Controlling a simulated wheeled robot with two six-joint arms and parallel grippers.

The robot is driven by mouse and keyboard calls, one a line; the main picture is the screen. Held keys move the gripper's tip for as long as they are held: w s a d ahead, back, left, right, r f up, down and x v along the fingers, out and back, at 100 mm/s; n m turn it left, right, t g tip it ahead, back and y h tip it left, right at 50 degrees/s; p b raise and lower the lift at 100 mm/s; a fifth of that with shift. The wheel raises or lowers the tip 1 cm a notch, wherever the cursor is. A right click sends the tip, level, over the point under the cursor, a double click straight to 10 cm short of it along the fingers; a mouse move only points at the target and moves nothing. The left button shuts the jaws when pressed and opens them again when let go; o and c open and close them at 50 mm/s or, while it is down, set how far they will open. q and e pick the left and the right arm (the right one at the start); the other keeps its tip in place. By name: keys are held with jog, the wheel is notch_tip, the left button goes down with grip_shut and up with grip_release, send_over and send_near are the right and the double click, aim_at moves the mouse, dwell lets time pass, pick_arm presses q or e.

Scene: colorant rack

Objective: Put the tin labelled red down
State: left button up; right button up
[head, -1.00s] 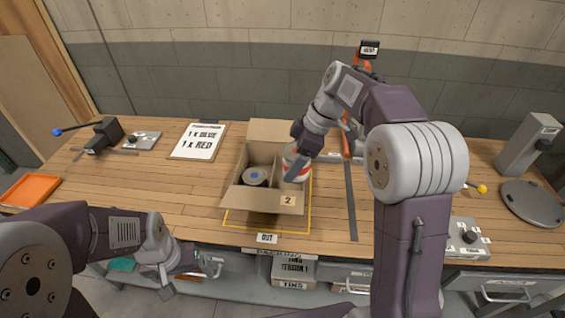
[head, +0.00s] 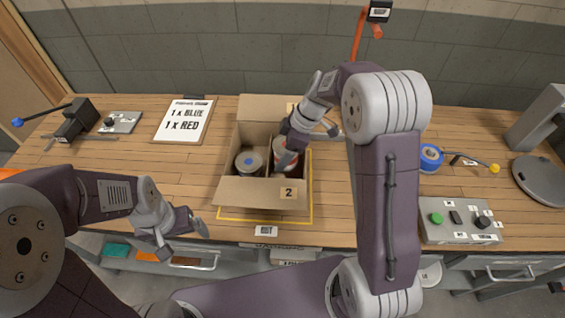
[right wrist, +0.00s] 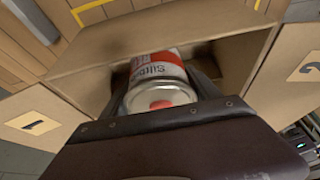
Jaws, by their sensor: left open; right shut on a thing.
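The red-labelled tin (head: 286,160) is in the right compartment of the open cardboard box (head: 247,190). In the right wrist view the tin (right wrist: 158,82) has a white and red label and a red spot on its lid, between my right gripper's fingers (right wrist: 165,85). My right gripper (head: 287,152) is shut on this tin, reaching down into the box. I cannot tell whether the tin touches the box floor. A second tin with a blue spot (head: 249,161) stands in the left compartment. My left gripper (head: 186,228) is open and empty in front of the table edge.
The box stands inside a yellow outline (head: 232,214) by the OUT label (head: 266,230). An order board (head: 184,121) reads 1 x BLUE, 1 x RED. A control box (head: 462,221) and blue roll (head: 431,157) are at the right. Wood left of the box is clear.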

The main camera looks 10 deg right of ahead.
jog(key=shift+s+f, duration=0.15)
jog(key=shift+f, duration=0.05)
notch_tip(320, 180, down, 4)
jog(key=shift+f+b, duration=0.1)
jog(key=shift+b, duration=0.2)
jog(key=o, duration=1.7)
jog(key=shift+o, duration=0.2)
jog(key=shift+r+p, duration=0.35)
jog(key=shift+r, duration=0.05)
jog(key=v, duration=1.1)
jog(key=shift+d+r, duration=0.25)
jog(key=shift+f, duration=0.1)
